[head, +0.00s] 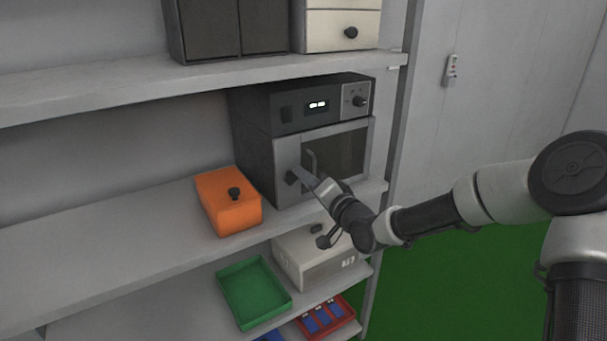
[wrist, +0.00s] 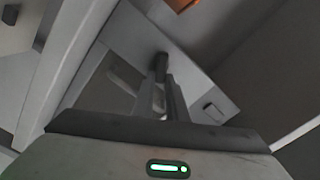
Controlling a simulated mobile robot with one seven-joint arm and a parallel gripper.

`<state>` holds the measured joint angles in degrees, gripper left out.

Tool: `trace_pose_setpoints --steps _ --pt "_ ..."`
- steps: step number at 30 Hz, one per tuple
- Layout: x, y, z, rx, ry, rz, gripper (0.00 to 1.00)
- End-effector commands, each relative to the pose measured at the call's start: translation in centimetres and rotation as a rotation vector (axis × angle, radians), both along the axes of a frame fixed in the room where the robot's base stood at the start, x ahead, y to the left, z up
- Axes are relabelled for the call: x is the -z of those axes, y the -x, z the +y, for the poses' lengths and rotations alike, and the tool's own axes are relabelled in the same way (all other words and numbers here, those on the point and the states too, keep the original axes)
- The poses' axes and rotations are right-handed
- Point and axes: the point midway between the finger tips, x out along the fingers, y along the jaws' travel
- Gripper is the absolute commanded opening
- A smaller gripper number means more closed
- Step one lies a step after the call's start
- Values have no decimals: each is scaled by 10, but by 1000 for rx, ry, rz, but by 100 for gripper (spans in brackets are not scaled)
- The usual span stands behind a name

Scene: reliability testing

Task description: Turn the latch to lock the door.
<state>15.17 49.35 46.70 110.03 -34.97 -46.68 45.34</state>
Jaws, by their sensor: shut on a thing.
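A dark grey test chamber (head: 255,150) stands on the middle shelf, with a windowed door (head: 340,152) that looks closed. A bar handle (head: 312,160) is on the door. The small dark latch (head: 291,179) is on the grey front panel left of the handle. My gripper (head: 303,178) reaches it from the right, and its fingertips are partly hard to make out in the head view. In the wrist view my gripper (wrist: 164,88) has its fingers close together, shut on the dark latch (wrist: 160,63). The latch's exact angle is hard to tell.
An orange box (head: 225,205) with a black knob sits left of the chamber. Below are a white box (head: 305,262), a green tray (head: 250,290) and a red tray (head: 325,318) with blue items. The upper shelf (head: 130,90) runs above. Open floor (head: 460,285) lies right.

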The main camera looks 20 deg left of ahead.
Motion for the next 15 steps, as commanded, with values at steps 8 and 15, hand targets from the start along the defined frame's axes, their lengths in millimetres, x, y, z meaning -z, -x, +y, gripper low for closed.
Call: trace_pose_setpoints --steps 8,15 --pt "5 -1 -2 0 -167 198 0" --pt "8 -1 -1 -2 -280 331 0"
